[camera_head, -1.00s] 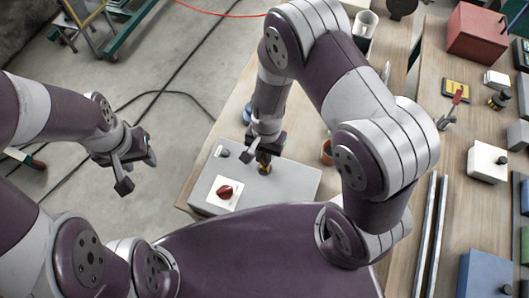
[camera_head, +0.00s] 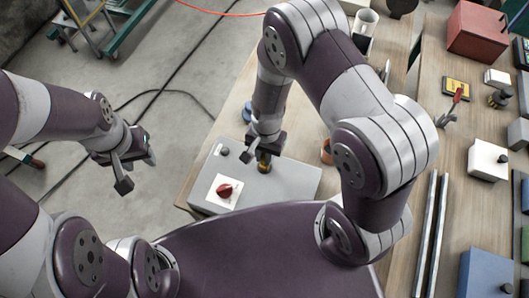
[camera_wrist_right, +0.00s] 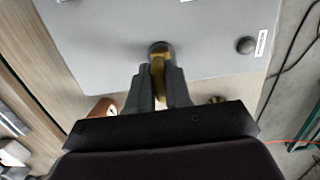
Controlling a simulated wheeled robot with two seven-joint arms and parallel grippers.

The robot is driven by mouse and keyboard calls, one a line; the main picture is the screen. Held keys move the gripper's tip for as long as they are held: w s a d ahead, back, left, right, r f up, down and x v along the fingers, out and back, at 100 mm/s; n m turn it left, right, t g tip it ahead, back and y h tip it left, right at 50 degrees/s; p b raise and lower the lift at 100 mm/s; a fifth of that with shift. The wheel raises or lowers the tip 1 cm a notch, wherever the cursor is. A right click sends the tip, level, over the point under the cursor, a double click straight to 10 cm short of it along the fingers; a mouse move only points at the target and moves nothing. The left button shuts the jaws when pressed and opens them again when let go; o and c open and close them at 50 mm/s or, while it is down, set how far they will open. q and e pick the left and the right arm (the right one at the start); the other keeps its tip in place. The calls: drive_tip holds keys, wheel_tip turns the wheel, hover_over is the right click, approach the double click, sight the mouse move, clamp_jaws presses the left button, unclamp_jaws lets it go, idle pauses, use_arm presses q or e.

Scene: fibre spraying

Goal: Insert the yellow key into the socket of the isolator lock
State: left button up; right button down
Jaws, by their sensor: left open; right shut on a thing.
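My right gripper (camera_head: 263,150) is shut on the yellow key (camera_head: 264,163) above the grey isolator box (camera_head: 290,185). In the right wrist view the yellow key (camera_wrist_right: 158,72) shows between the two dark fingers (camera_wrist_right: 159,88). Its far end meets a dark round socket (camera_wrist_right: 159,47) on the grey panel. I cannot tell how deep the key sits in the socket. A red rotary knob (camera_head: 225,191) on a white plate is on the box's front left. My left gripper (camera_head: 136,170) is open and empty, off to the left over the floor.
A small dark knob (camera_head: 224,151) stands on the box near its left end. An orange-brown cup (camera_head: 326,151) is right of the box, partly behind my arm. Metal rails (camera_head: 431,235) and several boxes lie on the wooden table to the right.

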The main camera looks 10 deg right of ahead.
drive_tip(key=shift+f+b, duration=0.9)
drive_tip(key=shift+f, duration=0.35)
drive_tip(key=c, duration=1)
unclamp_jaws()
drive_tip(key=shift+o, duration=0.2)
drive_tip(key=shift+r, duration=0.1)
drive_tip(key=r, duration=0.4)
drive_tip(key=r+b, duration=0.1)
drive_tip(key=r, duration=0.3)
drive_tip(key=w+r, duration=0.1)
drive_tip(key=r, duration=0.3)
drive_tip(key=shift+w+d+r+b, duration=0.1)
drive_tip(key=shift+d+r+b, duration=0.15)
drive_tip(key=shift+d+b, duration=0.15)
